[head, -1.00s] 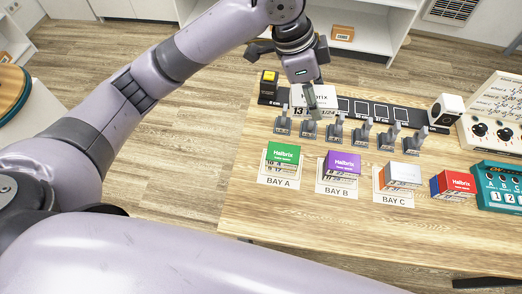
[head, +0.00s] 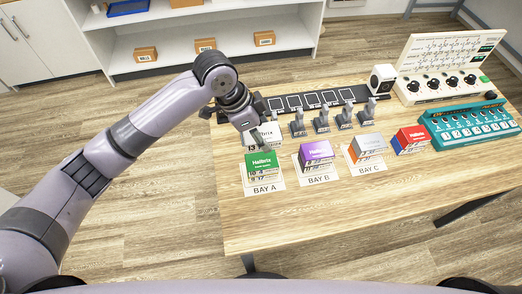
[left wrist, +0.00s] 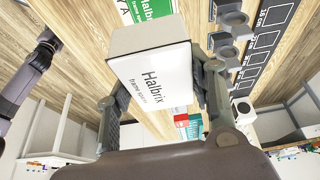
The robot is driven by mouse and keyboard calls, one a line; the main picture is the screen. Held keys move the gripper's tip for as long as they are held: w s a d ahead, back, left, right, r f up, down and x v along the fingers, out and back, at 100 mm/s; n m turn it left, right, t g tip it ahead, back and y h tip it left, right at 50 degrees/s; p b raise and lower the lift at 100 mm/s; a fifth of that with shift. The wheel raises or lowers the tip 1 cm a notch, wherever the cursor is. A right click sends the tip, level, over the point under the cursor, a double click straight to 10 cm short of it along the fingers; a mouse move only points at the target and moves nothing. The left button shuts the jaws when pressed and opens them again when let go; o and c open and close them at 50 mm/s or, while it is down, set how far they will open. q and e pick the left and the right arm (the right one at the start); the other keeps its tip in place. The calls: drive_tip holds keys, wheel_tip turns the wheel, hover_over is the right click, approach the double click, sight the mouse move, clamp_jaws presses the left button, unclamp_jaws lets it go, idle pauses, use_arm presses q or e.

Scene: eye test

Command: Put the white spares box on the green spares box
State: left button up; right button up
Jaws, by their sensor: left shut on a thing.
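My left gripper (head: 262,138) is shut on the white spares box (head: 268,131), which is partly hidden by the fingers in the head view. The left wrist view shows the white box (left wrist: 153,75) between the two fingers, its "Halbrix" face toward the camera. The green spares box (head: 262,163) sits on the BAY A card, and the white box shows just behind its top edge in the head view. The green box (left wrist: 152,8) is partly hidden in the left wrist view. A dark arm end (left wrist: 42,50) at left there may be my right gripper; its jaws are unclear.
A purple box (head: 316,153) is on BAY B and a grey-and-orange box (head: 367,147) on BAY C. A red-and-blue box (head: 411,139) stands right of them beside a teal panel (head: 470,124). Several grey levers (head: 321,121) stand behind. The table front is clear.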

sight(246, 135)
use_arm(q)
wheel_tip(246, 135, down, 9)
drive_tip(key=shift+r+p, duration=0.1)
drive_tip(key=shift+p, duration=0.25)
drive_tip(key=o, duration=1.3)
drive_tip(key=b+v, duration=0.1)
drive_tip(key=v, duration=1.1)
drive_tip(key=shift+s, duration=0.1)
